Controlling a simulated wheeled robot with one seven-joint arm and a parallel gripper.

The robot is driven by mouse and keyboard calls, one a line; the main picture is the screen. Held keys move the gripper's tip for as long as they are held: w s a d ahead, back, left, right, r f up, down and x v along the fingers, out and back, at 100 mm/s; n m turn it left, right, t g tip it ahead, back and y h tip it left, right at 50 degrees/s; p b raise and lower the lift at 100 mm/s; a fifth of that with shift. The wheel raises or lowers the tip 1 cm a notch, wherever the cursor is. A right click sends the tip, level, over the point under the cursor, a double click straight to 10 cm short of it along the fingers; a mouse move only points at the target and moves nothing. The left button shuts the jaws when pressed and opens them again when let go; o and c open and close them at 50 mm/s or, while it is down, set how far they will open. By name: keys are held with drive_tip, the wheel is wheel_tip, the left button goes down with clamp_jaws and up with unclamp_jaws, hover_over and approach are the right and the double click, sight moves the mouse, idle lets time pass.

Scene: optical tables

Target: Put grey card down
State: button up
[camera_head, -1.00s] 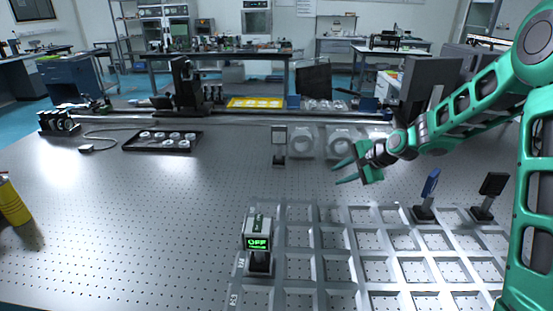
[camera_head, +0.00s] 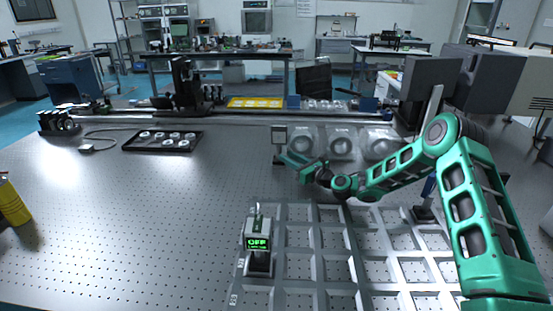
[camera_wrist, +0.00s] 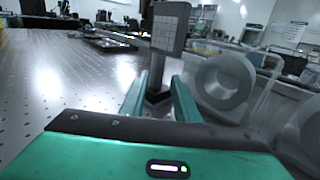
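The grey card (camera_head: 279,134) is a small upright panel on a dark post and base, standing on the perforated table at the back middle. It also shows in the wrist view (camera_wrist: 170,26), upright and facing my gripper, with faint grid lines on its face. My gripper (camera_head: 288,160) is low beside the stand, and its fingers point at the post. In the wrist view the fingers (camera_wrist: 159,88) are spread, with the post and base showing between and just beyond their tips. I see no clear contact. The far side of the stand is hidden.
Clear blocks with round rings (camera_head: 341,143) stand close right of the card. A black tray (camera_head: 162,141) lies left. The table's left middle is clear.

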drive_tip(key=x, duration=1)
drive_tip(key=shift+s+a+r, duration=0.1)
drive_tip(key=shift+s+a, duration=0.05)
drive_tip(key=shift+a, duration=0.05)
drive_tip(key=shift+c, duration=0.3)
drive_tip(key=shift+r, duration=0.1)
clamp_jaws()
